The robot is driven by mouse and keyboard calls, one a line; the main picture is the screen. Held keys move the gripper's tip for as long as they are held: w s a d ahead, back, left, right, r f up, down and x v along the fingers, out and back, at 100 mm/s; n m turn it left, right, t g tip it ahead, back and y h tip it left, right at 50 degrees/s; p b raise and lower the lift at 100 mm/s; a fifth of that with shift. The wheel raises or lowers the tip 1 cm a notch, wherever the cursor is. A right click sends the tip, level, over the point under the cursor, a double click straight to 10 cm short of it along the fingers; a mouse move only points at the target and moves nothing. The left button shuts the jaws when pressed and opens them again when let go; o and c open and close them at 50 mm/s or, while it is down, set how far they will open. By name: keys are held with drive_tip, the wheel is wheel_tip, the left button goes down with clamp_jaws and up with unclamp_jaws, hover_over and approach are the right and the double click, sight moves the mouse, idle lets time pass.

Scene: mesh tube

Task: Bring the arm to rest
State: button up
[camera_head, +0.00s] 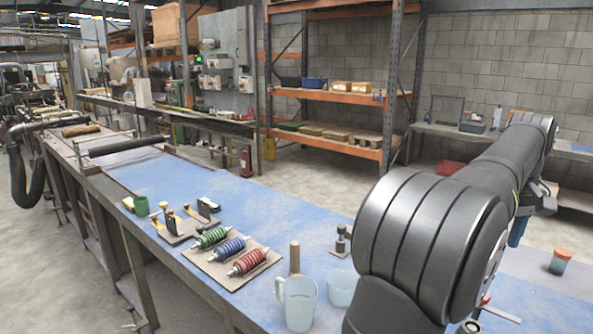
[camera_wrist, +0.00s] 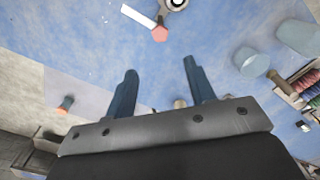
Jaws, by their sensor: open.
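My arm fills the right of the head view. My gripper (camera_wrist: 160,67) shows in the wrist view with its two dark blue fingers spread apart. Only blue bench top shows between the fingertips, and nothing is held. In the head view one blue finger (camera_head: 517,231) shows below the dark arm; the rest of the gripper is mostly hidden behind the arm. The gripper is above the right part of the blue-topped bench (camera_head: 300,205), apart from the things on it.
A clear jug (camera_head: 298,306), a clear cup (camera_head: 341,289) and a wooden peg (camera_head: 294,258) stand left of my arm. A jar with an orange lid (camera_head: 561,261) stands to the right. A board (camera_head: 207,266) holds coloured coils. The bench's far middle is clear.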

wheel_tip(320, 180, down, 13)
drive_tip(key=shift+f, duration=0.2)
drive_tip(key=shift+r, duration=0.15)
idle(0.3)
wheel_tip(320, 180, up, 17)
wheel_tip(320, 180, down, 18)
drive_tip(key=shift+r, duration=0.2)
drive_tip(key=m, duration=0.4)
drive_tip(key=shift+r, duration=0.15)
drive_tip(key=m, duration=0.4)
drive_tip(key=shift+m, duration=0.3)
drive_tip(key=m, duration=0.4)
drive_tip(key=shift+m, duration=1.7)
